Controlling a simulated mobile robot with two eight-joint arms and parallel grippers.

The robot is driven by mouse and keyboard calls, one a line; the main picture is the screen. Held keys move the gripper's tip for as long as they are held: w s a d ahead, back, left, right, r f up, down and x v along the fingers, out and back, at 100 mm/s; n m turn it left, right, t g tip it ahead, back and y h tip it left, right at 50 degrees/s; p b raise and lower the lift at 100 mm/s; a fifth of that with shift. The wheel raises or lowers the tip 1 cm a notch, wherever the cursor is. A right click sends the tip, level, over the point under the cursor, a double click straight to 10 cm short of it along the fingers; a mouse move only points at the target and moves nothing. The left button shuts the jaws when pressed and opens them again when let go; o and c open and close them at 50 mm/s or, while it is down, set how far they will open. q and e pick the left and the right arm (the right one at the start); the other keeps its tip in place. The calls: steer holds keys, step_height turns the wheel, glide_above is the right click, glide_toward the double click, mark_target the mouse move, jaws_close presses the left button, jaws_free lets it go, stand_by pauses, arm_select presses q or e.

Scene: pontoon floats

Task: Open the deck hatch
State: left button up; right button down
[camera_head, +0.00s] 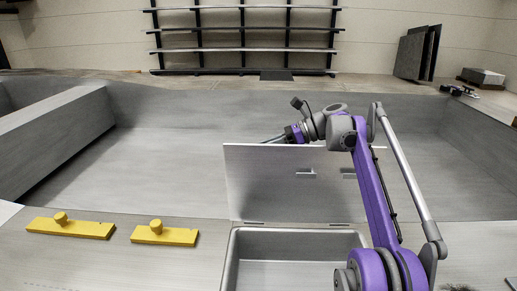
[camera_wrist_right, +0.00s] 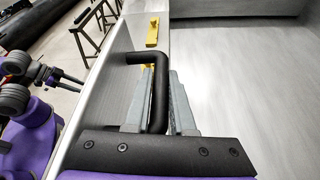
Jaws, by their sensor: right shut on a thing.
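The grey deck hatch lid (camera_head: 262,185) stands about upright in the head view, at the far edge of a recessed opening (camera_head: 232,262). Two small latch-like tabs show on its near face. My right gripper (camera_head: 268,140) reaches over the lid's top edge from the right, and its fingertips are partly hidden behind the lid. In the right wrist view the black U-shaped handle (camera_wrist_right: 158,100) stands out from the lid, and my right gripper (camera_wrist_right: 160,95) is shut on it with its grey fingers.
Two yellow bars with knobs (camera_head: 70,228) (camera_head: 164,235) lie on the deck left of the opening. A wide sunken grey well (camera_head: 170,165) lies beyond the lid. Empty shelves (camera_head: 243,48) stand at the back wall, and dark panels (camera_head: 416,54) lean at the back right.

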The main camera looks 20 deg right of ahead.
steer(key=c, duration=0.8)
jaws_free()
steer(key=shift+o, duration=0.2)
steer(key=v, duration=0.7)
steer(key=shift+d, duration=0.25)
steer(key=shift+r, duration=0.1)
